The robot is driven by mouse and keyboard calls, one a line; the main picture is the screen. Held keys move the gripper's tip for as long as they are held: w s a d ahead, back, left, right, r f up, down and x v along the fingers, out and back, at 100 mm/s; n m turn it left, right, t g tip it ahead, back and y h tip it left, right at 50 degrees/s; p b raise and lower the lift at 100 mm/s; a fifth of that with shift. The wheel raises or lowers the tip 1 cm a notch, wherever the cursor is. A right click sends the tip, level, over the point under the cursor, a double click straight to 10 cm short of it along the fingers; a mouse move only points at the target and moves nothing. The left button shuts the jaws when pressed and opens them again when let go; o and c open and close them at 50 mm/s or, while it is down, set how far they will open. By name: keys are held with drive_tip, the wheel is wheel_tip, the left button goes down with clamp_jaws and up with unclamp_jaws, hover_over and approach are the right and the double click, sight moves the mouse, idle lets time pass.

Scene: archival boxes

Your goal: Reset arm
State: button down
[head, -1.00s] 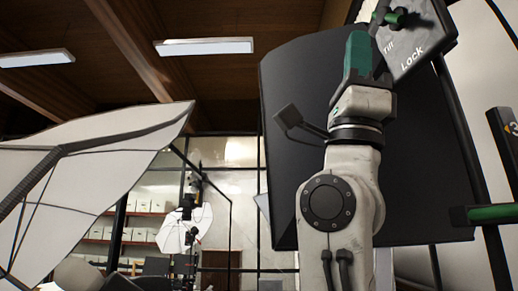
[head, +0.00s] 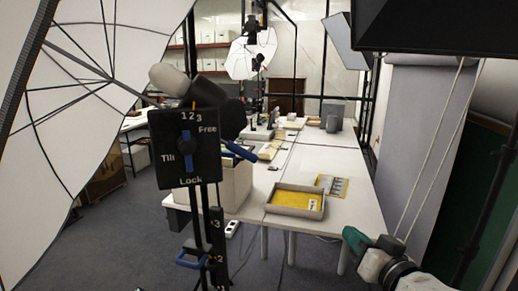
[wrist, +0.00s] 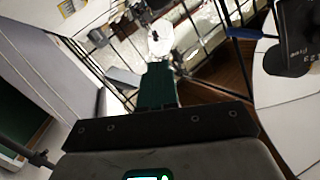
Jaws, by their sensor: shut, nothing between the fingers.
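My gripper (head: 354,240) shows at the lower right of the head view, with green fingers on a white wrist. Most of my arm is outside the head view.
A stand with a tilt-lock plate (head: 188,148) and a white umbrella (head: 75,110) block the left. The white table (head: 343,207) bears a tray (head: 293,213) with yellow contents. A grey backdrop (head: 415,120) hangs at right. Grey floor (head: 135,225) shows between.

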drive_tip(key=s+d+f+g+h, duration=0.1)
drive_tip(key=s+f+g, duration=0.2)
drive_tip(key=s+f, duration=0.35)
drive_tip(key=s+d+f+g+h, duration=0.1)
drive_tip(key=s+d+f+g, duration=0.15)
drive_tip(key=f, duration=0.75)
drive_tip(key=s+d+f+g, duration=0.1)
drive_tip(key=s+f+g, duration=0.2)
drive_tip(key=s+f, duration=0.3)
drive_tip(key=s+d+f+g+h, duration=0.1)
drive_tip(key=s+f, duration=0.5)
drive_tip(key=s, duration=0.6)
drive_tip(key=shift+d+f+n+g+h, duration=0.3)
drive_tip(key=shift+d+f+n+g, duration=0.15)
drive_tip(key=shift+g, duration=0.7)
drive_tip(key=c, duration=1.7)
unclamp_jaws()
drive_tip(key=s+f+g, duration=0.1)
drive_tip(key=s, duration=0.2)
drive_tip(key=s+d+f+g, duration=0.1)
drive_tip(key=s, duration=0.3)
drive_tip(key=s+f+g, duration=0.1)
drive_tip(key=s, duration=0.2)
drive_tip(key=shift+s+d+h, duration=0.25)
drive_tip(key=shift+s+h, duration=0.05)
drive_tip(key=shift+s, duration=0.1)
drive_tip(key=shift+o, duration=0.6)
drive_tip(key=shift+s+g, duration=0.2)
drive_tip(key=shift+g, duration=0.1)
drive_tip(key=shift+o, duration=0.9)
